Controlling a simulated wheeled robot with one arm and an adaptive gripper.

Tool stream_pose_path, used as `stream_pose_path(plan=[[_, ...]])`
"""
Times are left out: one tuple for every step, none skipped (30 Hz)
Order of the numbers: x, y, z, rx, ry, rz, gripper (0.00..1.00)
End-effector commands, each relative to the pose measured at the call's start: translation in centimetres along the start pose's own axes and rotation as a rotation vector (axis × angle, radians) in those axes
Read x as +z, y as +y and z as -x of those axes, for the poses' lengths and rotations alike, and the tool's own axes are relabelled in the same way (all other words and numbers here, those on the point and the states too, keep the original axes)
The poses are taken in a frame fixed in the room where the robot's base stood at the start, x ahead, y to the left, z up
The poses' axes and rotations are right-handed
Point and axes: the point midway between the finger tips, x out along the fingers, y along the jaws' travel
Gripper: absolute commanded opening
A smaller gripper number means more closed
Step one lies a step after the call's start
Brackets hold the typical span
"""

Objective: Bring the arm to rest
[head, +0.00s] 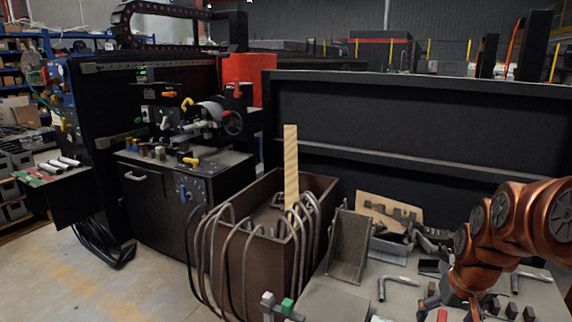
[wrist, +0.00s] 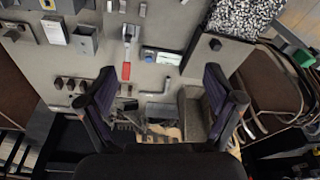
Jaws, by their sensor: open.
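My copper-coloured arm (head: 505,225) reaches in from the right side of the head view, bent over the grey worktable (head: 335,300). My gripper (wrist: 160,72) shows in the wrist view with its two dark fingers spread wide and nothing held between them. It points down at the worktable, above its tools. I cannot tell its exact height above the surface. In the head view the gripper itself is not clearly seen; the arm runs down to the lower edge.
A red-handled tool (wrist: 127,55) and grey metal pieces lie on the worktable under the gripper. A brown bin (head: 257,255) with hoses and a wooden plank (head: 291,160) stands to its left. A dark machine with a drag chain (head: 122,22) is further left. Open floor (head: 95,285) lies front left.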

Motion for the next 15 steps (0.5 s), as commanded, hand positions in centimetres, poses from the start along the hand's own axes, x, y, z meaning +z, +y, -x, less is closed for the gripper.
stream_pose_path(plan=[[0.5, -1.1, 2.2, -0.001, -0.011, 0.016, 0.91], [0.9, -1.6, 2.9, -0.002, -0.018, 0.023, 0.91], [1.4, -2.2, 3.8, -0.003, -0.027, 0.034, 0.91], [1.8, -2.7, 4.5, -0.003, -0.033, 0.041, 0.91], [2.3, -3.2, 5.2, -0.004, -0.040, 0.047, 0.91], [2.9, -3.8, 6.0, -0.005, -0.051, 0.056, 0.91], [3.4, -4.3, 6.6, -0.005, -0.061, 0.063, 0.91], [4.0, -4.7, 7.2, -0.005, -0.071, 0.068, 0.91], [4.6, -5.2, 8.0, -0.006, -0.083, 0.077, 0.91], [5.1, -5.7, 8.7, -0.006, -0.091, 0.084, 0.91], [5.6, -6.0, 9.4, -0.005, -0.098, 0.090, 0.91], [6.2, -6.5, 10.3, -0.005, -0.105, 0.099, 0.91], [6.6, -6.9, 10.9, -0.005, -0.112, 0.105, 0.91], [7.1, -7.2, 11.5, -0.005, -0.119, 0.111, 0.91], [7.8, -7.6, 12.3, -0.004, -0.130, 0.118, 0.91]])
